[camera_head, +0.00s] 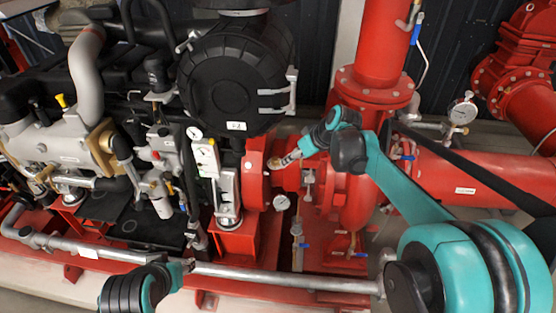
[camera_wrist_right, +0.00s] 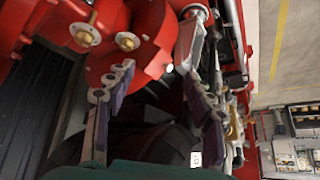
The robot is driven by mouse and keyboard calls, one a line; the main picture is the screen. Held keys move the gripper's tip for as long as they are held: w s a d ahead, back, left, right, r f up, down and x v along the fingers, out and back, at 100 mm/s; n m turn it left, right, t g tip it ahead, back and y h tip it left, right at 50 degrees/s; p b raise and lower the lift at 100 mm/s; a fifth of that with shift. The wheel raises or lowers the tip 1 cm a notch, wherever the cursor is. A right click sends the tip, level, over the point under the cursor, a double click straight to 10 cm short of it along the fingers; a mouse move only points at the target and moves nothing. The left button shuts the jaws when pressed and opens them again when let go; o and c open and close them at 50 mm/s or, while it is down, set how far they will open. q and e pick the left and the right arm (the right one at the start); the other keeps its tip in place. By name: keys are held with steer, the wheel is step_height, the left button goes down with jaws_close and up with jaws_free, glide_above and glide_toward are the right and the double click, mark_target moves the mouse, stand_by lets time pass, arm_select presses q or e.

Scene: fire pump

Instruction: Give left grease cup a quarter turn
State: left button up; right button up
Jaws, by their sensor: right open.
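I cannot tell for certain which is the left grease cup. My right gripper (camera_wrist_right: 162,85) is open, its two dark fingers apart with nothing held between them. Both fittings are beyond its left finger, apart from it. In the head view my right gripper (camera_head: 284,161) is at the red pump housing, and it hides the spot behind it.
A grey pipe (camera_head: 285,281) runs low across the front. A gauge (camera_head: 281,203) sits just below my right gripper. A white-faced instrument (camera_head: 206,158) and a large black round housing (camera_head: 228,82) stand left of it. The red vertical pipe (camera_head: 381,45) rises behind my right arm.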

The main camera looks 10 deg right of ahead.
steer(key=w+d+f+n+y, duration=0.1)
steer(key=w+f+n, duration=0.1)
steer(key=w+f, duration=0.6)
steer(key=n+y+b, duration=0.1)
steer(key=n+y, duration=0.1)
glide_toward(276, 158)
steer(key=b+x, duration=0.2)
steer(key=x, duration=0.6)
steer(key=shift+a+f+b, duration=0.2)
steer(key=shift+b, duration=0.15)
steer(key=c, duration=1.1)
